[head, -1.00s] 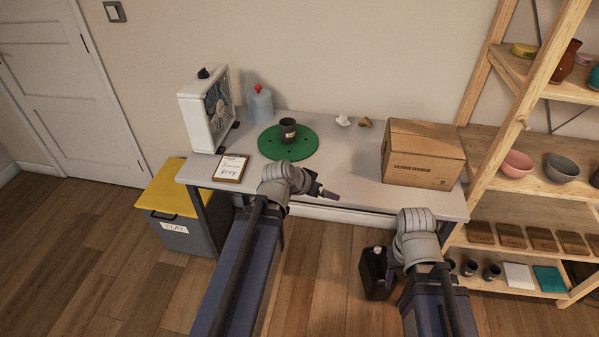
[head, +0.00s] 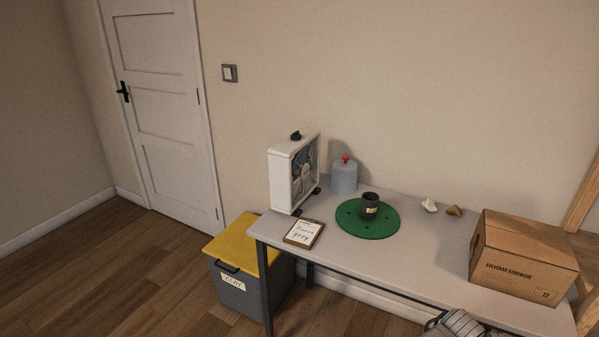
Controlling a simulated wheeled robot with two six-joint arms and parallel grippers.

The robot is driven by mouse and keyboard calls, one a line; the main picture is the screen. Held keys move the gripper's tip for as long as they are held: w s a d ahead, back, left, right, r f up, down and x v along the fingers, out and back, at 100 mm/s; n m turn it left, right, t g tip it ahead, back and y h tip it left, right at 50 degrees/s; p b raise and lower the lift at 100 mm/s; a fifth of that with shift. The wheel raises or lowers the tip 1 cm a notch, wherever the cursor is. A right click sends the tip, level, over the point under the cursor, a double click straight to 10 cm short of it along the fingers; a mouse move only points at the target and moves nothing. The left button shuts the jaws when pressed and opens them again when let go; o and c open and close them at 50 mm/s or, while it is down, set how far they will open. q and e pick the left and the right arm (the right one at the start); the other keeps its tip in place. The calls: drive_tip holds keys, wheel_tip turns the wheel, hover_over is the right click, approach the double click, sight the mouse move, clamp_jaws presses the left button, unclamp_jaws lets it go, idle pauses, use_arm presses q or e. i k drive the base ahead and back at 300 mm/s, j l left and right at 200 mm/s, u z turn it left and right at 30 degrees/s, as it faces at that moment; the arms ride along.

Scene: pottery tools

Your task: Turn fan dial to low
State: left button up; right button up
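A white box fan (head: 293,174) stands upright at the left end of the grey table, its grille facing right. A small black dial (head: 296,136) sits on top of the fan; its setting is too small to read. Neither gripper shows in the head view.
On the table (head: 420,262) are a clipboard (head: 304,234), a green disc (head: 367,221) with a dark cup (head: 370,204), a grey jar with a red top (head: 344,176), two small lumps and a cardboard box (head: 523,256). A yellow-lidded clay bin (head: 246,284) stands beside the table.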

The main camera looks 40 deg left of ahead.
sight(296, 136)
drive_tip(key=i, duration=0.45)
drive_tip(key=u, duration=1.6)
drive_tip(key=i+j, duration=0.05)
